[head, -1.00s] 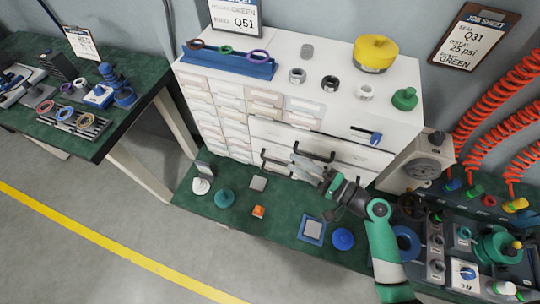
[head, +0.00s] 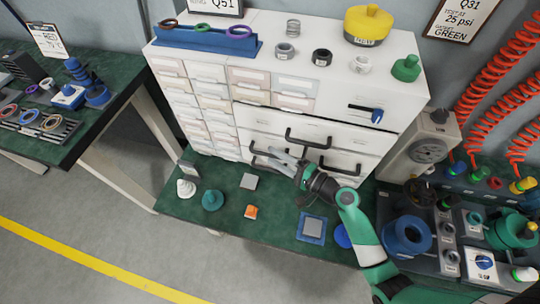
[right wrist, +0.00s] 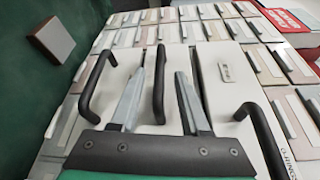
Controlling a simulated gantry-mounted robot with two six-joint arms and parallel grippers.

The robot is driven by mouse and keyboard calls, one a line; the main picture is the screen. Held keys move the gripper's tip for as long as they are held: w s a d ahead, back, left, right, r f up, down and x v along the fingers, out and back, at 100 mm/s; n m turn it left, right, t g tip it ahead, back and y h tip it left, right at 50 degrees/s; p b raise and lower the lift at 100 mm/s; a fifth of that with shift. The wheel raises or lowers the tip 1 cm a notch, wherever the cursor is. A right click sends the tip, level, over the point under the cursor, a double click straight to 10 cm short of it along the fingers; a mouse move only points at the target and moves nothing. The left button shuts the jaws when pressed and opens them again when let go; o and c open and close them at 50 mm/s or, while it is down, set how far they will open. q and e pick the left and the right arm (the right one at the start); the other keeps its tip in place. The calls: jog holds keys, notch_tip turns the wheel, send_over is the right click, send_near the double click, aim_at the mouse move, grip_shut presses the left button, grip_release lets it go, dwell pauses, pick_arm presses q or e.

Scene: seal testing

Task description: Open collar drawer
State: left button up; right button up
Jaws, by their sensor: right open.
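A white cabinet (head: 255,60) has black bar handles on its lower wide drawers: one upper handle (head: 308,139), one lower right (head: 340,170) and one lower left, partly behind my gripper. I cannot read which drawer is the collar one. My right gripper (head: 270,157) is in front of the lower drawers, fingers pointing left. In the right wrist view its two grey fingers (right wrist: 161,70) are apart. The middle black handle (right wrist: 158,85) shows between them; contact cannot be told. Other handles show to the left (right wrist: 98,86) and right (right wrist: 262,135). My left gripper is out of view.
The green bench top below holds a white cone (head: 186,188), a teal dome (head: 212,200), an orange block (head: 251,212) and a blue-framed pad (head: 313,229). A grey box with a dial (head: 425,148) stands right of the cabinet.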

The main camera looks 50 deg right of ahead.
jog(key=shift+w+a+f, duration=0.1)
jog(key=shift+w+a, duration=0.05)
jog(key=shift+w, duration=1)
grip_shut()
dwell(0.5)
